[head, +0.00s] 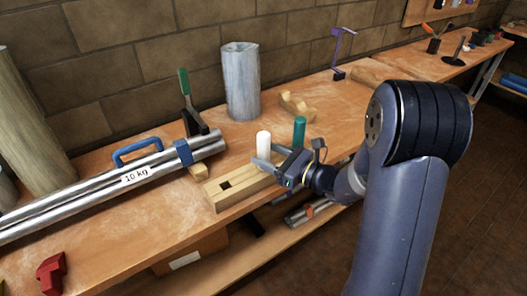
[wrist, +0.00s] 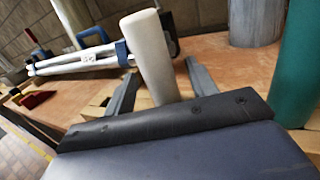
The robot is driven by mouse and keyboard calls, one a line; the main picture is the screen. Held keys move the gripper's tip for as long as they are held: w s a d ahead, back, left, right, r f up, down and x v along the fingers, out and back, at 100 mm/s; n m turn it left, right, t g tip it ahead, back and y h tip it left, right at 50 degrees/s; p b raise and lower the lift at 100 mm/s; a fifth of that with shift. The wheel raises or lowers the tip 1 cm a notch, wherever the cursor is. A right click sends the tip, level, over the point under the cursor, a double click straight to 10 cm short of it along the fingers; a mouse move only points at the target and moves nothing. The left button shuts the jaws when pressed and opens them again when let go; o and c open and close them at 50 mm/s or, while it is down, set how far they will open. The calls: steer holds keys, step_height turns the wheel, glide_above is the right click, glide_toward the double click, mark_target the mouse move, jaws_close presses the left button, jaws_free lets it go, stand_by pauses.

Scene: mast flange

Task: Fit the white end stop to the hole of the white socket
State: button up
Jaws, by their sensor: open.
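The white end stop (head: 263,144) is a plain white cylinder, standing upright over the pale wooden block on the bench. My gripper (head: 270,157) is open, with one finger on either side of its lower part. In the wrist view the white end stop (wrist: 150,50) rises between the two grey fingers (wrist: 161,70), with a gap visible at the right finger. Its lower end is hidden by my gripper. The pale wooden block (head: 226,197) has a dark square hole (head: 225,184) near its left end, empty. No clearly white socket shows.
A green cylinder (head: 299,131) stands just right of the white one. A red piece (head: 51,272) lies at the front left.

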steer(key=shift+x, duration=0.8)
steer(key=shift+c, duration=0.2)
steer(key=c, duration=1.1)
